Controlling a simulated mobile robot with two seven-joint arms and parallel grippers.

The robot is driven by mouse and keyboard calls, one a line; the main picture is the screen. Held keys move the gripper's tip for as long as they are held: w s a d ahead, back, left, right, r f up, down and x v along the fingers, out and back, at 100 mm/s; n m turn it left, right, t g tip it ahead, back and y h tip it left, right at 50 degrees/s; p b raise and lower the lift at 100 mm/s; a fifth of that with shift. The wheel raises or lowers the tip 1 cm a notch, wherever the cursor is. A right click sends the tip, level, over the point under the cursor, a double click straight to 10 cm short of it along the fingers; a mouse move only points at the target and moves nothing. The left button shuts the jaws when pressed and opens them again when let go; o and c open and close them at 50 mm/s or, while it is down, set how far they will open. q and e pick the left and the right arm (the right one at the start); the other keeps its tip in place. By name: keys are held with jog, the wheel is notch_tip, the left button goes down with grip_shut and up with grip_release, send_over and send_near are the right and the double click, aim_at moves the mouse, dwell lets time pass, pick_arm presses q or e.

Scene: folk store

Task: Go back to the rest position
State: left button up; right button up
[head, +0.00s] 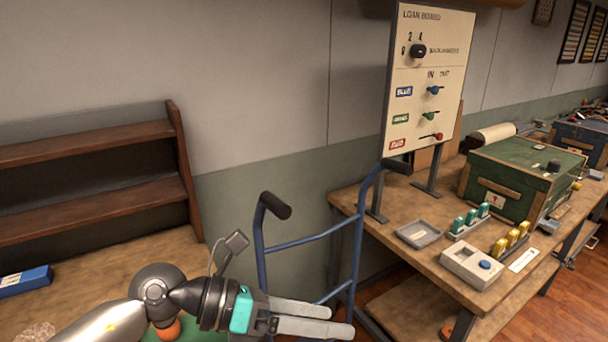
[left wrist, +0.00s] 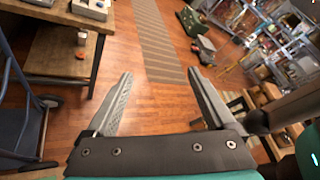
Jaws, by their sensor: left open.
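My left gripper (head: 341,319) is at the bottom centre of the head view, in front of the blue hand truck (head: 262,240). Its two grey fingers point right and are apart. My right gripper is in neither view.
The workbench (head: 365,200) at right carries the loan board (head: 425,80), a green box (head: 520,170), a grey tray (head: 419,233) and a grey device (head: 471,266). A wooden shelf (head: 90,135) stands at left, with a blue box (head: 25,281) below. A striped runner (left wrist: 157,40) crosses the open floor.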

pick_arm(q)
notch_tip(320, 180, up, 7)
jog(key=d+n+t+h, duration=0.2)
jog(key=n+t+h, duration=0.1)
jog(key=n+h, duration=0.1)
jog(key=w+a+r+n+t+y, duration=0.45)
jog(key=w+a+n+t, duration=0.25)
jog(key=n+t, duration=0.85)
jog(key=s+a+f+n+g+y, duration=0.1)
jog(key=a+f+n+g+y, duration=0.4)
jog(key=a+f+n+y, duration=1.15)
jog(key=s+d+f+n+g+h, duration=0.2)
jog(key=s+f+n+g, duration=0.3)
jog(key=s+f, duration=0.4)
jog(key=s+d+f+n+g+h, duration=0.1)
jog(key=s+f+n+g, duration=0.35)
jog(key=s, duration=0.75)
notch_tip(320, 180, down, 23)
jog(key=m+g+b, duration=0.2)
jog(key=g, duration=0.1)
jog(key=s+a+f+g+b, duration=0.1)
jog(key=s+a+f, duration=0.1)
jog(key=s+f, duration=1.4)
jog(key=shift+s+a+f, duration=0.15)
jog(key=shift+f, duration=0.2)
